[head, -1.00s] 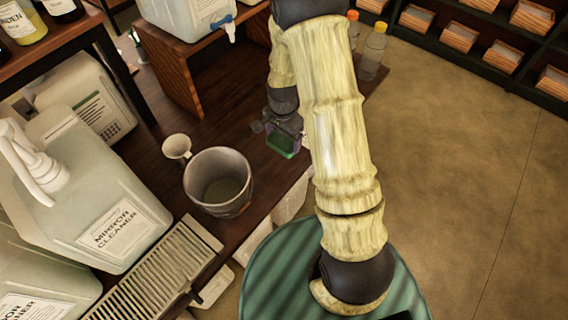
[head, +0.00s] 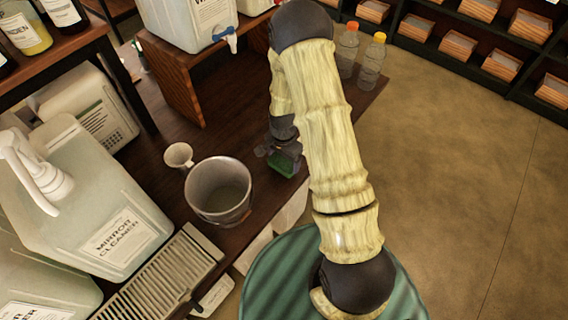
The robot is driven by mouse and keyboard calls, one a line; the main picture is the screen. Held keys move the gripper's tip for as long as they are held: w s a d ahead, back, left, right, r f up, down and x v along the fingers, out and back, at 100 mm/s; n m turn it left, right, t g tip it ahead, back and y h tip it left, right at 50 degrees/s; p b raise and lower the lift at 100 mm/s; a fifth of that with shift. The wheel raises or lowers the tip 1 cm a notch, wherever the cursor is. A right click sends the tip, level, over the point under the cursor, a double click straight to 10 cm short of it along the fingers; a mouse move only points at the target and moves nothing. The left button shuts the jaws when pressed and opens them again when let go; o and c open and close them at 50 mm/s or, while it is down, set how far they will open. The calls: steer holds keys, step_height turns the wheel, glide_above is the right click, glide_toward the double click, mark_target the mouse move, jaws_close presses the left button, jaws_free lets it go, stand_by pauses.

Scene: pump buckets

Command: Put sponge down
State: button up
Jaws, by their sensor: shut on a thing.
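A green sponge (head: 284,163) is in my gripper (head: 283,158), to the right of the grey bucket. The gripper points down and is shut on the sponge, low over the dark wooden table (head: 232,113) near its front edge. I cannot tell whether the sponge touches the table top. My arm hides part of the table behind the gripper.
Large mirror cleaner jugs (head: 90,215) and a slatted drip tray (head: 160,278) are at the left. Two bottles (head: 370,60) stand at the table's far right. Bare table lies behind the bucket.

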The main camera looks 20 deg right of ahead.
mark_target(284, 160)
steer(key=shift+f, duration=1.75)
steer(key=shift+f, duration=0.2)
steer(key=o, duration=0.9)
steer(key=shift+r, duration=0.2)
step_height(284, 160, up, 11)
steer(key=shift+f+b, duration=0.1)
steer(key=shift+b, duration=0.55)
steer(key=shift+r, duration=0.6)
